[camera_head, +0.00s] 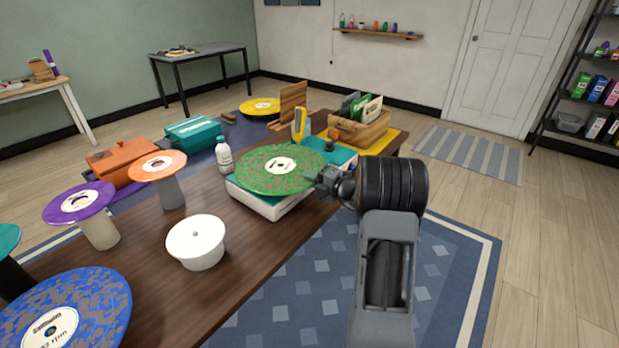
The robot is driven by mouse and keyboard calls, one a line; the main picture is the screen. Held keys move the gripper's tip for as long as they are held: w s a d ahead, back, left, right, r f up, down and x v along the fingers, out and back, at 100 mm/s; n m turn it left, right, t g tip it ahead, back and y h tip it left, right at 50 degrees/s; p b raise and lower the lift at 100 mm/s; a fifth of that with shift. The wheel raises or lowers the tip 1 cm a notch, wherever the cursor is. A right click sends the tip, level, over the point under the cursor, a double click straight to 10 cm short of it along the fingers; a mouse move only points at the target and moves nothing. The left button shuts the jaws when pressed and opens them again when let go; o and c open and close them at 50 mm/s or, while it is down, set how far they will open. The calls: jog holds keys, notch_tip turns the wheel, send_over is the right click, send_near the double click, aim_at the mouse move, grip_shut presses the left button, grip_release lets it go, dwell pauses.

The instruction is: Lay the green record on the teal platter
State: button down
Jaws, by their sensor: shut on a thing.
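The green record (265,180), mottled with brown and with a white label, is roughly level over a low white turntable-like base (283,210) on the wooden table. My gripper (317,178) is shut on the record's right edge. A little teal shows at the base's top under the record. The record hides most of that top, so I cannot tell whether the record touches it. A teal disc (7,239) stands on a dark stand at the left picture edge, partly cut off.
On the table (247,258) are a white round pot (197,246), a white bottle (224,156), an orange disc (158,166) and a purple disc (80,204) on stands, and a large blue record (95,295). A wooden crate (365,134) stands behind my gripper.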

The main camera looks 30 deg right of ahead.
jog(key=shift+f, duration=0.55)
dwell(0.7)
jog(key=c, duration=1.5)
grip_release()
jog(key=shift+c, duration=0.2)
jog(key=p+v, duration=0.4)
jog(key=v, duration=0.7)
jog(key=shift+f, duration=0.1)
